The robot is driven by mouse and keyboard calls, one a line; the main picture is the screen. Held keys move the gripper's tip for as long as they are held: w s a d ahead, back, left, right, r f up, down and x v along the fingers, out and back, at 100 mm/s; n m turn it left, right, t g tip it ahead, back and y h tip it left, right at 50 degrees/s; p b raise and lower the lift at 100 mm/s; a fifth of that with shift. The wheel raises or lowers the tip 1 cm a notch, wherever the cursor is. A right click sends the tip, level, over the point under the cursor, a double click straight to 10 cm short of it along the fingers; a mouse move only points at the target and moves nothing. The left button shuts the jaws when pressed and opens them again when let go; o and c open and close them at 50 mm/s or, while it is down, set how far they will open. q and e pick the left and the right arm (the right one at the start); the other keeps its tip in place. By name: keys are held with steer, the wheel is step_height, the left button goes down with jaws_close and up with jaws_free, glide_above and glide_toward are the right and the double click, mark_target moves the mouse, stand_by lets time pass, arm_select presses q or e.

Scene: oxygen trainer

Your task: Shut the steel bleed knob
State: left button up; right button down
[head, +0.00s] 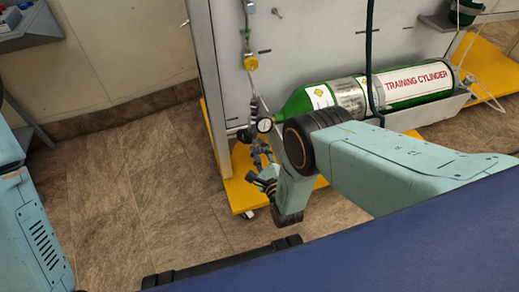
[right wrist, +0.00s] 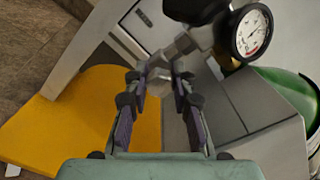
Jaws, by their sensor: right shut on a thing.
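The steel bleed knob (right wrist: 158,80) shows in the right wrist view as a small grey metal piece below the pipe fittings. My right gripper (right wrist: 159,88) is shut on it, one dark finger on each side. The fingers hide part of the knob, and how far it is turned cannot be told. In the head view my right gripper (head: 264,181) is at the lower end of the fittings, where the knob is too small to make out. My left gripper is not in view.
A round pressure gauge (right wrist: 252,32) sits close above and right of my right gripper. The green training cylinder (head: 418,83) lies along the grey panel (head: 300,40). The yellow base (head: 240,190) is below. Tiled floor (head: 120,190) is open at left.

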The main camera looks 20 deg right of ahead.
steer(key=shift+s+f+m, duration=0.1)
steer(key=shift+f+m, duration=0.05)
steer(key=shift+m, duration=0.25)
steer(key=c, duration=1.1)
jaws_free()
steer(key=s, duration=1.2)
steer(key=shift+d, duration=0.15)
